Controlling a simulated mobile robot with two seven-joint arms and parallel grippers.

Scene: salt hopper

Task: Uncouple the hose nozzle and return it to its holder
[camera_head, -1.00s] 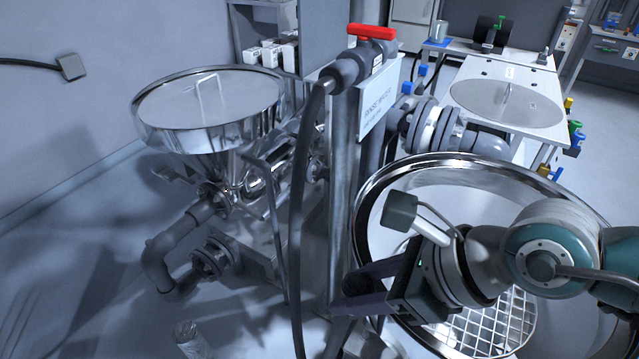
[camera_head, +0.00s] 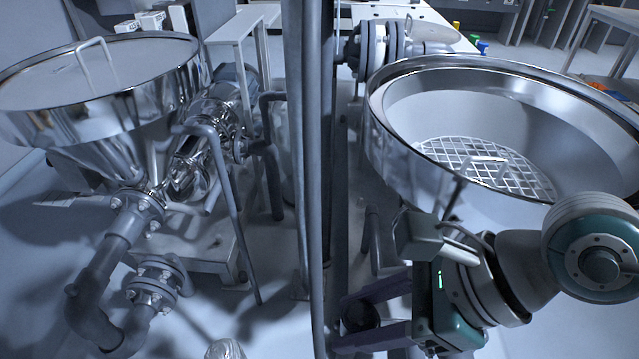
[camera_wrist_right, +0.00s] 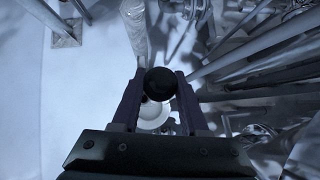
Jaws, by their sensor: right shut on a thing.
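My right gripper (camera_head: 362,322) is at the lower middle of the head view, in front of and below the rim of the right-hand hopper. Its purple fingers are shut on a dark round-ended piece (camera_head: 360,315), which looks like the hose nozzle. In the right wrist view the same dark round end (camera_wrist_right: 160,83) sits between the fingertips of the gripper (camera_wrist_right: 160,88). The rest of the nozzle is hidden by the fingers. A grey hose (camera_head: 313,200) hangs down beside the post; I cannot tell where its lower end joins. I cannot make out the holder. My left gripper is out of view.
The right-hand steel hopper (camera_head: 405,150) with a grid inside stands just behind my right gripper. A lidded hopper (camera_head: 110,118) with flanged pipes (camera_head: 135,222) stands on the left. A post (camera_head: 295,100) rises between them. A crinkled silvery thing (camera_head: 225,349) is at the bottom edge.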

